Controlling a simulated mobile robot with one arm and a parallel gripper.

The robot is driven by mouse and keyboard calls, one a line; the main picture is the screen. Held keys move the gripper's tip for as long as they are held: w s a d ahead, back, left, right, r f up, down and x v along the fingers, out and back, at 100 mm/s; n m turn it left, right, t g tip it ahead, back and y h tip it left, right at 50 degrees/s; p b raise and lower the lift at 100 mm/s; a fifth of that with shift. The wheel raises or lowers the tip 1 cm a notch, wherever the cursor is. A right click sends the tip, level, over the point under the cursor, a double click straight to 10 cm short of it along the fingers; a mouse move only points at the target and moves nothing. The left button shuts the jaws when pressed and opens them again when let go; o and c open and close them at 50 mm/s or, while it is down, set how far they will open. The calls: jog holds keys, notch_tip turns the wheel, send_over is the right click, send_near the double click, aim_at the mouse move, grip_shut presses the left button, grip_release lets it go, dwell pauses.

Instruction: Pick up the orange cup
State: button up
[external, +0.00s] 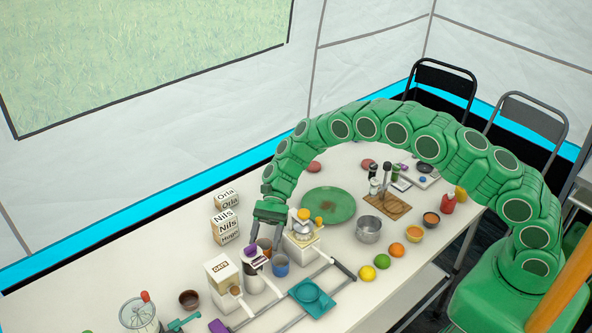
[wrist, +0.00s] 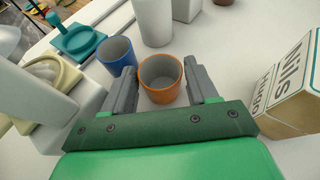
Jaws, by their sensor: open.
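The orange cup (wrist: 161,96) stands upright in the wrist view, with a grey inside and an orange rim. My gripper (wrist: 163,82) is open, with one grey finger on each side of the cup. I cannot tell whether either finger touches it. A blue cup (wrist: 118,55) stands just beyond the left finger. In the external view my gripper (external: 265,240) is low over the table. The orange cup (external: 264,244) is partly hidden there behind other things, beside the blue cup (external: 280,267).
Wooden name blocks (wrist: 290,92) stand close on the right in the wrist view. A teal press (wrist: 76,38) and a pale appliance (wrist: 50,88) are on the left. A green plate (external: 328,205) lies farther along the table.

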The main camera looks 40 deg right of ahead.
jog(key=c, duration=0.7)
jog(key=shift+r, duration=0.1)
